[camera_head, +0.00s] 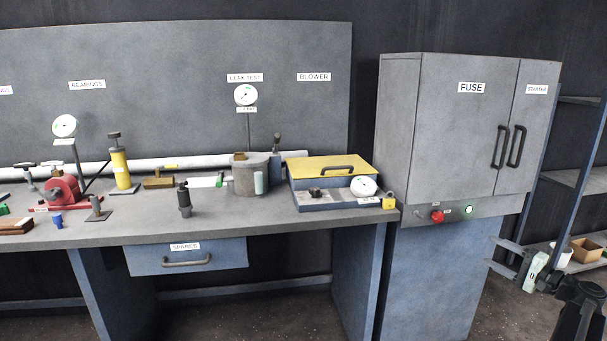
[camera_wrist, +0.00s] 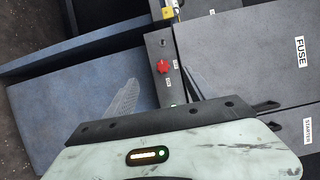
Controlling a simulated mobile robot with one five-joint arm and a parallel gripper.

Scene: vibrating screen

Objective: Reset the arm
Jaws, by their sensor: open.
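My gripper (camera_head: 493,253) shows at the right of the head view, beside the lower right side of the fuse cabinet (camera_head: 440,130). Its two fingers stand apart and point left, with nothing between them. My dark arm comes up from the bottom right corner. In the wrist view, the spread fingers of my gripper (camera_wrist: 160,87) show against the blue cabinet base, with the red button (camera_wrist: 163,66) just beyond them. I cannot tell whether a finger touches the cabinet.
The workbench (camera_head: 300,228) holds gauges, a yellow pump, a pot and a yellow-lidded box (camera_head: 330,166). A drawer (camera_head: 187,257) labelled SPARES is shut. Both cabinet doors are shut. Shelving with a cardboard box (camera_head: 585,250) stands at the right, close to my arm.

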